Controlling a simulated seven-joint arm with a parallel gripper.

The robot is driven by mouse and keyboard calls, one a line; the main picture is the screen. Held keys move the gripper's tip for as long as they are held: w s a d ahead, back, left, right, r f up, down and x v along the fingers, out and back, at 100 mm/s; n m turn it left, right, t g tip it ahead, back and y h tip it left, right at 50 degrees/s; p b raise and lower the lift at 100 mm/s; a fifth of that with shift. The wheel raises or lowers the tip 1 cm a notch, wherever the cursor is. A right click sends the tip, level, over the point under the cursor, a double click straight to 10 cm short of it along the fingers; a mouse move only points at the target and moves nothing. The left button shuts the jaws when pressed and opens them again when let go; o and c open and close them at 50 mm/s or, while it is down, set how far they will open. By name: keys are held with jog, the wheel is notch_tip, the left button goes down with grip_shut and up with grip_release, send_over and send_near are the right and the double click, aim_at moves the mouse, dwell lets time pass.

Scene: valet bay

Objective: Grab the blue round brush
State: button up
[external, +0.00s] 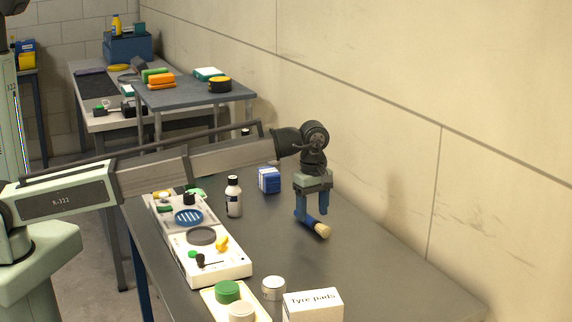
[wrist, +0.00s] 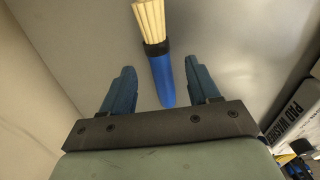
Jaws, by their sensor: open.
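The blue round brush (external: 314,224) lies on the dark grey table, with its cream bristles pointing to the lower right. In the wrist view its blue handle (wrist: 162,80) runs between my two fingers, with a black collar and pale bristles at the top. My gripper (external: 311,212) points down over the brush in the external view. In the wrist view my gripper (wrist: 165,82) is open, with a blue finger on each side of the handle and visible gaps between. The fingers partly hide the handle in the external view. I cannot tell the exact height of the fingertips.
A Tyre pads box (external: 313,306) stands in front. The wall (external: 400,150) rises behind; bare table lies right.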

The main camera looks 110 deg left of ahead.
jog(key=shift+f, duration=0.85)
jog(key=shift+c, duration=0.4)
grip_shut()
